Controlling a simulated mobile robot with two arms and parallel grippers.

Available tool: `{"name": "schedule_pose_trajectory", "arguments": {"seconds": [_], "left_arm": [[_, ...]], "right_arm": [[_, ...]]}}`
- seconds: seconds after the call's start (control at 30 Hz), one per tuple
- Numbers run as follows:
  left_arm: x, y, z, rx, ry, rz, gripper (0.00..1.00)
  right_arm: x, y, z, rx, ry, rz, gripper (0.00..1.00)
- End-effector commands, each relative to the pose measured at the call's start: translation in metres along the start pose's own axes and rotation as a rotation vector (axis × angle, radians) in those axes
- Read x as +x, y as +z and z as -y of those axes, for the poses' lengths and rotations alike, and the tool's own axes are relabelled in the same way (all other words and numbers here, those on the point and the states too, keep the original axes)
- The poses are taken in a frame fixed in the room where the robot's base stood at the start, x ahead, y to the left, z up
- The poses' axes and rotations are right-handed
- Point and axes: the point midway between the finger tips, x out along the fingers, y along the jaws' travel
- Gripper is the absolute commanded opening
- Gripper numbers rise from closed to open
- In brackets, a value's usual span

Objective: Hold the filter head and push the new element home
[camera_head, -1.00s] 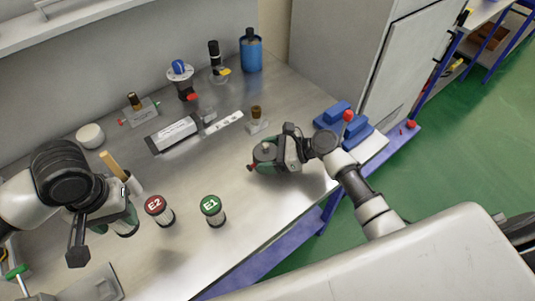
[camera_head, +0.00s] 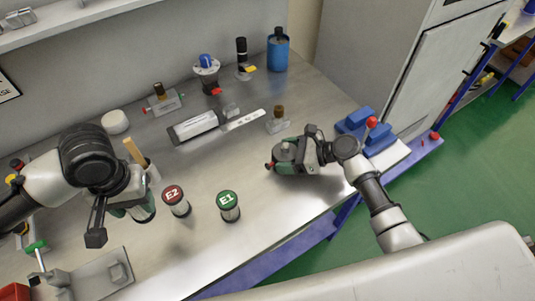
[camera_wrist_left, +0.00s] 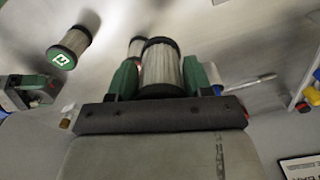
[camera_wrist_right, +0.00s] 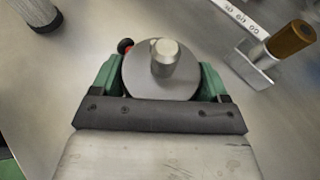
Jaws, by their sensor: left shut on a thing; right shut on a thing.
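My left gripper (camera_head: 138,206) is shut on a pale pleated filter element with a dark rim (camera_wrist_left: 162,66), held upright between its green fingers, left of the E2 element. My right gripper (camera_head: 298,158) is shut on the filter head (camera_wrist_right: 150,80), a grey round body with a metal stub on top and a red-and-black knob at its side. The head is at the bench's right part, well apart from the held element. The red-capped E2 element (camera_head: 174,199) and green-capped E1 element (camera_head: 229,205) stand between the grippers. The filter head's underside is hidden.
Behind the right gripper are a small block with a brown-topped fitting (camera_head: 278,122) and a long labelled box (camera_head: 194,126). Blue blocks (camera_head: 365,126) lie right of it. A wooden-handled tool (camera_head: 134,151) stands behind my left gripper. The bench front (camera_head: 262,225) is clear.

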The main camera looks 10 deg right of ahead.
Motion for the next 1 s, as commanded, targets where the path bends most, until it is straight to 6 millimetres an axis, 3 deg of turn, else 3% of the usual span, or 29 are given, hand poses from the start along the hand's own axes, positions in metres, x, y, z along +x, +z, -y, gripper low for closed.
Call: {"name": "schedule_pose_trajectory", "arguments": {"seconds": [0.27,0.47,0.57,0.8,1.0], "left_arm": [[0.0,-0.001,-0.001,-0.002,0.001,0.0,0.27],[0.002,-0.029,-0.029,-0.051,0.004,-0.001,0.27],[0.003,-0.056,-0.061,-0.103,0.003,-0.002,0.27],[-0.004,-0.113,-0.162,-0.24,0.002,-0.004,0.27],[-0.02,-0.135,-0.25,-0.339,0.001,-0.004,0.27]], "right_arm": [[0.0,0.0,0.0,0.001,0.0,-0.001,0.43],[0.0,0.0,0.0,0.0,0.0,0.0,0.43],[0.0,0.0,0.0,0.0,0.0,0.0,0.43],[0.0,0.0,0.0,0.0,0.0,0.0,0.43],[0.0,-0.001,0.0,0.001,0.0,-0.001,0.43]]}}
